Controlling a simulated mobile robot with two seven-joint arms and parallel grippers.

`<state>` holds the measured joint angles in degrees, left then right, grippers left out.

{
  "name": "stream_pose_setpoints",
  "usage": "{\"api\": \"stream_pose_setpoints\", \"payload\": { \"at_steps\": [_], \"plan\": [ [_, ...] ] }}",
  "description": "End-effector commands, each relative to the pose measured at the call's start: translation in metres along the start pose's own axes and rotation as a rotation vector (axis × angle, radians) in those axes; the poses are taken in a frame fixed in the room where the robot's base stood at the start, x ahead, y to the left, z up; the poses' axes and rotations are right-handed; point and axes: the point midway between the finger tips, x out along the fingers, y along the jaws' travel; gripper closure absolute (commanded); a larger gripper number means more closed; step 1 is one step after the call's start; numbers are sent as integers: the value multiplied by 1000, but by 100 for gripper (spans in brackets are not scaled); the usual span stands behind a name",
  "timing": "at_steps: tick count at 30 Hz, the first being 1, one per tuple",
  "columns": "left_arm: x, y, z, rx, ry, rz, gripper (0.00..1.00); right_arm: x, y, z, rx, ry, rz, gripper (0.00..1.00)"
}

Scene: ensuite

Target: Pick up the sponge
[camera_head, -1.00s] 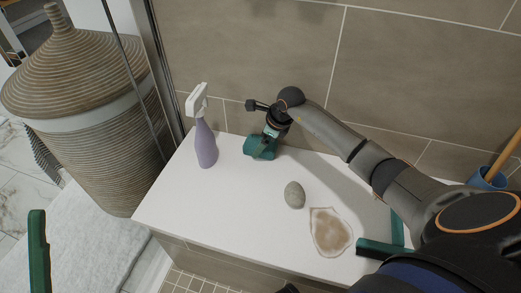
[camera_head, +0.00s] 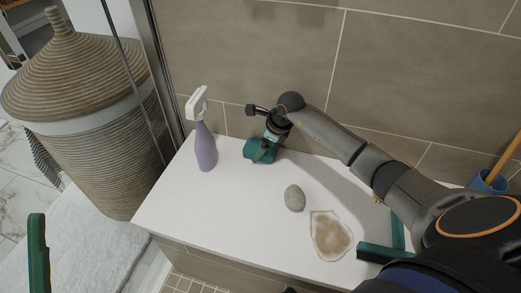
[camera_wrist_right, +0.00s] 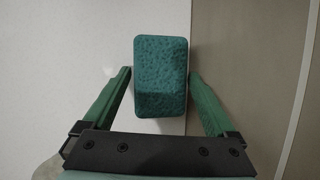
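The sponge (camera_head: 252,155) is a teal block lying on the white ledge (camera_head: 240,200), close to the tiled wall. In the right wrist view the sponge (camera_wrist_right: 160,75) sits between the two green fingers of my right gripper (camera_wrist_right: 160,78). The fingers stand on either side of it, with a narrow gap showing at each side, so the gripper is open around it. In the head view the gripper partly hides the sponge. A green bar at the lower left edge looks like part of my left gripper (camera_head: 38,255); its opening cannot be made out.
A purple spray bottle (camera_head: 205,150) stands left of the sponge. A grey stone-like object (camera_head: 295,198) and a brown stain (camera_head: 331,236) are nearer the front. A green squeegee-like piece (camera_head: 378,252) lies at the right. A wicker basket (camera_head: 90,130) stands left of the ledge.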

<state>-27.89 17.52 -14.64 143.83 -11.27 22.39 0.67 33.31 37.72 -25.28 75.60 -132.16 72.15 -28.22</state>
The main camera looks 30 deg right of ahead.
Motion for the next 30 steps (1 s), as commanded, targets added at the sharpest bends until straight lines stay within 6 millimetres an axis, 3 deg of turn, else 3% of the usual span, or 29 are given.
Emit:
{"api": "stream_pose_setpoints", "payload": {
  "at_steps": [2,18,26,30],
  "plan": [
    [0,0,0,0,0,0,50,0,0,0,0,0,0,18],
    [0,0,0,1,0,1,50,0,0,0,0,0,0,76],
    [0,0,-1,3,-1,8,50,-3,0,2,0,-1,1,77],
    [6,-3,-7,1,-2,8,50,-17,-3,7,-2,-2,-3,77]
  ]
}}
